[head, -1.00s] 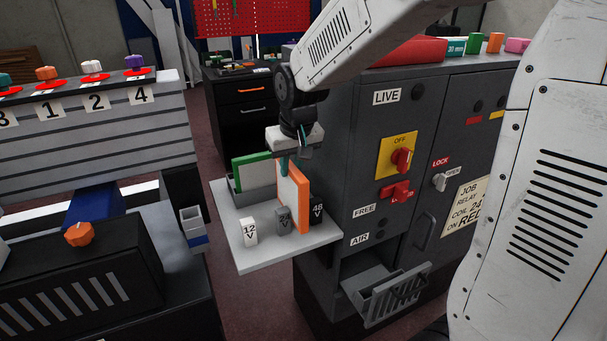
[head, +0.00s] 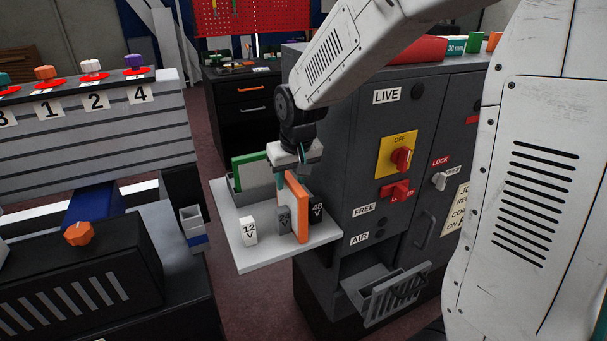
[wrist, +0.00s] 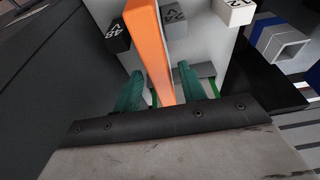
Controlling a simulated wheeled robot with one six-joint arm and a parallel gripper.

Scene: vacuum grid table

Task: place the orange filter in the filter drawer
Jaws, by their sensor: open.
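The orange filter (head: 298,207) stands upright on the light grey side shelf (head: 247,261), among the small voltage blocks. My gripper (head: 294,182) is right above its top edge, pointing down. In the wrist view, the orange filter (wrist: 150,50) runs between the two green fingers (wrist: 160,88), with a gap on each side. The gripper is open around the filter's upper part and not closed on it. The filter drawer (head: 385,293), a grey slotted tray, stands pulled out low on the dark cabinet, below the AIR label (head: 359,238).
Blocks marked 12 V (head: 248,231), 24 V (head: 284,220) and 48 V (head: 317,209) stand close to the filter. A green-edged panel (head: 250,160) stands behind it. The dark cabinet (head: 375,120) with red switches rises to the right. Air between shelf and drawer is clear.

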